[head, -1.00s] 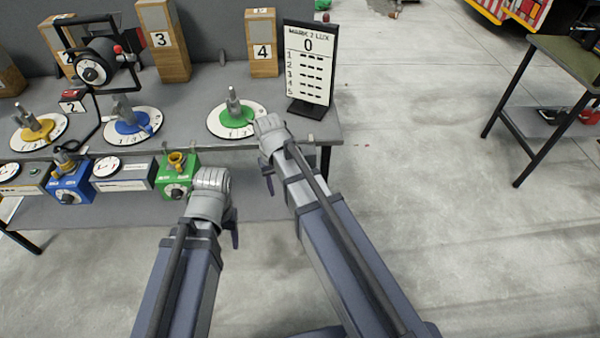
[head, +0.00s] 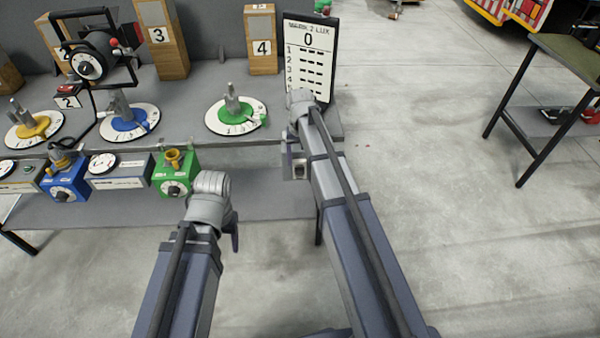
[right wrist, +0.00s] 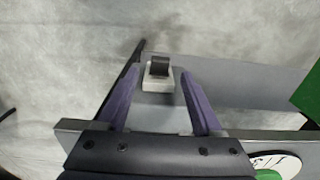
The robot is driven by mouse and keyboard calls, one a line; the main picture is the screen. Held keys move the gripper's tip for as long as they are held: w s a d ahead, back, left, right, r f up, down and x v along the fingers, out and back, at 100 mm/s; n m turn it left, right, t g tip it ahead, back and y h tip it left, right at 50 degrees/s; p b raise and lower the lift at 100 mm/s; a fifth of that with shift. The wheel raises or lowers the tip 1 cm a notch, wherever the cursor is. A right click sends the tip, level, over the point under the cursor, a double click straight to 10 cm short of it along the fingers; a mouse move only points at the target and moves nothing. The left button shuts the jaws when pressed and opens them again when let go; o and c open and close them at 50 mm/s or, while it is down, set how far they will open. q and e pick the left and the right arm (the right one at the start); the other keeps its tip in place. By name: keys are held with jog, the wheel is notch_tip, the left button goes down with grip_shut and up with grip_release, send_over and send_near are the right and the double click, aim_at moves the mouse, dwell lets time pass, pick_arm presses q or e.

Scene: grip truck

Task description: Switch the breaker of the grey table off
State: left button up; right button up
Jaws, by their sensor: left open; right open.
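The breaker, a small pale box with a dark switch (right wrist: 159,70), shows in the right wrist view between the fingertips of my right gripper (right wrist: 161,75). The gripper is open, with a finger to each side; I cannot tell whether either touches the box. In the head view the pale box (head: 294,166) sits at the front right of the grey table (head: 265,205), partly behind my right arm, and the right fingers are hidden. My left gripper (head: 234,228) is open and empty in front of the table, mostly hidden by its wrist.
A scoreboard (head: 308,60) stands at the table's right end. A green dial (head: 250,118), a blue dial (head: 145,120) and a yellow dial (head: 45,130) lie on top. A green box (head: 180,185) is below the front edge. Clear floor lies right, before another table (head: 560,60).

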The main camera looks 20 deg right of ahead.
aim_at(300, 171)
notch_tip(300, 171, down, 5)
jog(key=b, duration=0.3)
jog(key=shift+r+b, duration=0.1)
jog(key=shift+b, duration=0.25)
jog(key=shift+r, duration=0.1)
grip_shut()
